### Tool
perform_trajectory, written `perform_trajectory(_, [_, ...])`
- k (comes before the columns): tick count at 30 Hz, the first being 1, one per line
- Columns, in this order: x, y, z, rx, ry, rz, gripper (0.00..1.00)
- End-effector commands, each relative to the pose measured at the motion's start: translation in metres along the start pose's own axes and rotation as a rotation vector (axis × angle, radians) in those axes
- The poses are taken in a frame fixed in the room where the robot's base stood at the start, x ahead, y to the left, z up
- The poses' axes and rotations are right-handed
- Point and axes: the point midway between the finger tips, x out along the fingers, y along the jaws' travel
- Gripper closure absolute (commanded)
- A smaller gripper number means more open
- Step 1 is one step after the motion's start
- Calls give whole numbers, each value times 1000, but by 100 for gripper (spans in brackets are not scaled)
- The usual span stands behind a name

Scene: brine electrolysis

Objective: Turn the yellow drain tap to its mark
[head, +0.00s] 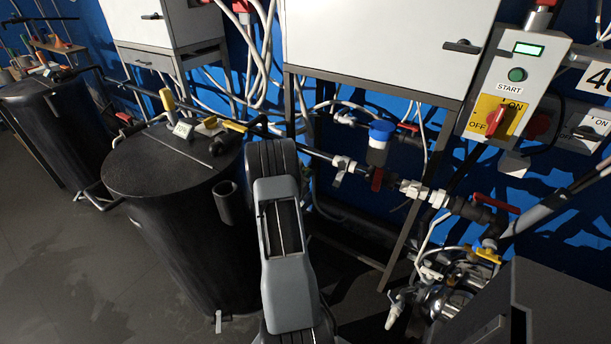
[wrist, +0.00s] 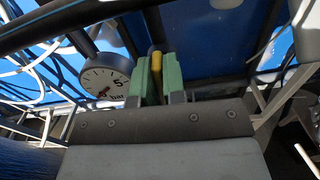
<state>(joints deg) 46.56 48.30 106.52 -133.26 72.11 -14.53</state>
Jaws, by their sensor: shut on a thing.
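In the wrist view my gripper (wrist: 157,78) has its two green finger pads close together. A narrow yellow piece (wrist: 156,50), which looks like the yellow drain tap's handle, is between them, and the pads hide its lower part. No mark for the tap can be made out. In the head view my arm covers my gripper and whatever it holds. A yellow handle (head: 235,125) shows on top of the black tank, just left of my arm. Another yellow handle (head: 488,255) is on the pipework at the lower right.
A round pressure gauge (wrist: 104,80) is left of my fingers in the wrist view. The black tank (head: 178,240) stands close left of my arm. Pipes with red-handled valves (head: 497,203) and a blue-topped fitting (head: 382,131) run to the right. Open floor (head: 50,270) is at the left.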

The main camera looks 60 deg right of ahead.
Motion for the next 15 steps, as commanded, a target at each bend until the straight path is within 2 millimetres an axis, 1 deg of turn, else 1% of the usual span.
perform_trajectory(3, [-1,-2,-5,76,-3,0,100])
perform_trajectory(15, [-2,-8,-10,446,-4,1,100])
